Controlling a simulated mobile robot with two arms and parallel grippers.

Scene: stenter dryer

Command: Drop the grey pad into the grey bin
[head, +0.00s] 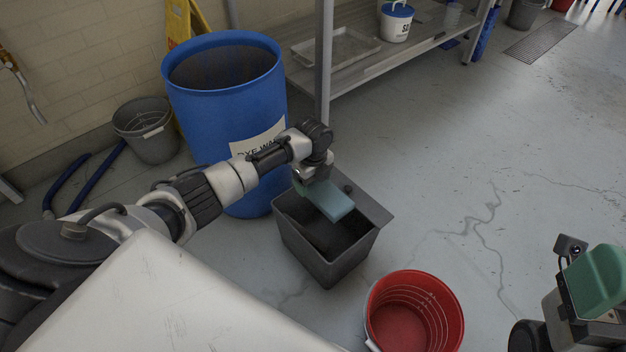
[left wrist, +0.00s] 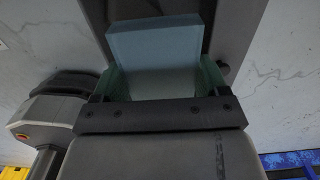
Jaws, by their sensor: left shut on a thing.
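My left gripper (head: 317,187) is shut on the grey pad (head: 334,204), which looks blue-grey and block-shaped. In the left wrist view the pad (left wrist: 153,45) sits between the two green fingers and sticks out past them. The dark grey rectangular bin (head: 318,264) stands open on the floor. In the head view the pad overlaps the bin's opening and appears above it; the exact height is hard to tell. The bin's interior is dark. My right gripper (head: 598,282) is at the lower right, partly cut off, with a green finger showing.
A large blue barrel (head: 222,112) stands just behind the bin. A red bucket (head: 446,300) is at its front right. A round grey bucket (head: 148,132) stands by the wall. A metal shelf (head: 350,72) is at the back.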

